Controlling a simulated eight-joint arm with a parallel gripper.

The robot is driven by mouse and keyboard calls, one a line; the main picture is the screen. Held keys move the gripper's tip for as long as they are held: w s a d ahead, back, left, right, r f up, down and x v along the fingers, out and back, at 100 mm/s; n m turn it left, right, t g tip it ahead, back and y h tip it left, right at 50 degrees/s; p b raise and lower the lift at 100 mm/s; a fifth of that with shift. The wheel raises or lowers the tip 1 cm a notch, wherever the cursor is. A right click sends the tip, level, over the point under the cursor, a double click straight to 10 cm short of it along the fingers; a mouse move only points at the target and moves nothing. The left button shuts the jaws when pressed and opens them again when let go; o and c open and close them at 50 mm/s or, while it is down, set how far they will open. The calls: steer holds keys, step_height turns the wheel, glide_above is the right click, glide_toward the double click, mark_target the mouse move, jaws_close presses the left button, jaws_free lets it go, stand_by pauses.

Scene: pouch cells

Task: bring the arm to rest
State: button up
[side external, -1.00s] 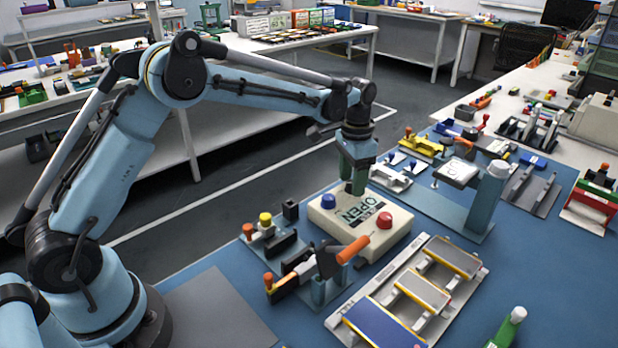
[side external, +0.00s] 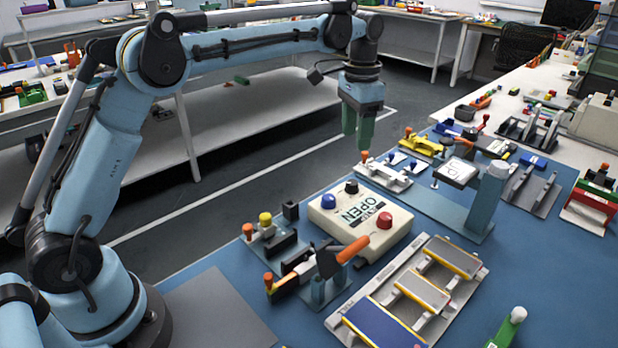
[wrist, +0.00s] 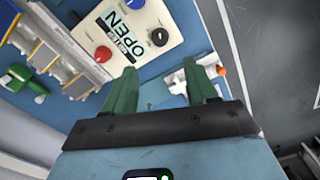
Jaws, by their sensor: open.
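My gripper (side external: 357,138) hangs from my light-blue arm, pointing down, with two green fingers. It is raised above and behind the cream control box (side external: 322,216), clear of it. In the wrist view my gripper (wrist: 164,84) has its green fingers spread apart with nothing between them. The cream box also shows there (wrist: 172,24). It carries a label reading OPEN (side external: 356,213), a blue button (side external: 328,201), a black knob (side external: 351,187) and a red button (side external: 384,220).
An orange-handled clamp (side external: 353,249) stands in front of the box. A rack of pouch cells (side external: 421,291) lies to its right. A blue-grey stand (side external: 487,203) rises at the right. White benches (side external: 250,105) stand behind. The air around my gripper is clear.

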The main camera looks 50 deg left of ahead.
steer(key=shift+r, duration=0.25)
steer(key=s+a+r+n+t, duration=0.15)
steer(key=s+r+t, duration=0.25)
steer(key=s, duration=0.7)
steer(key=s+f+n+t, duration=0.3)
steer(key=s+f, duration=0.4)
steer(key=s, duration=0.4)
steer(key=shift+s+a+f, duration=0.2)
steer(key=shift+s+f, duration=0.05)
